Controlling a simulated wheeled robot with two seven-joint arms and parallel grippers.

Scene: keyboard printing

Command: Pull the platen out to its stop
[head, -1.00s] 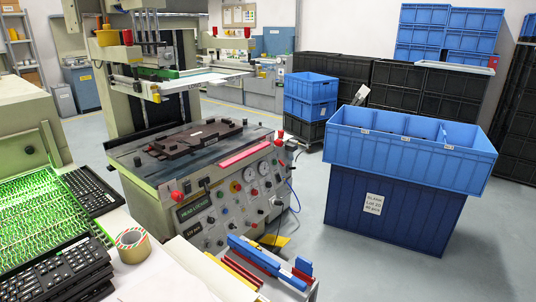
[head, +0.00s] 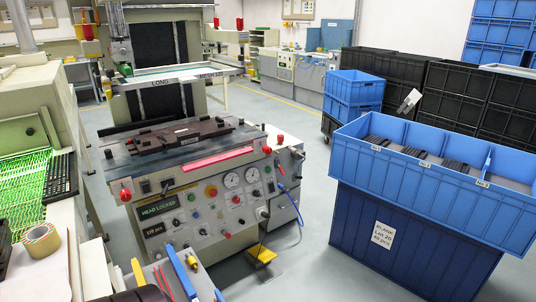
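The platen, a dark brown stepped plate (head: 182,136), lies on the grey top of the printing machine (head: 205,195), under and in front of the white frame marked LONG (head: 165,82). A pink-red bar (head: 216,158) runs along the machine's front top edge. Neither of my grippers shows. A dark rounded shape (head: 145,293) is cut off by the bottom edge; I cannot tell what it is.
Blue crates (head: 435,150) with dark keyboards inside stand on the right. A low cart with blue and red bars (head: 185,275) stands in front. A yellow pedal (head: 262,254) lies on the floor.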

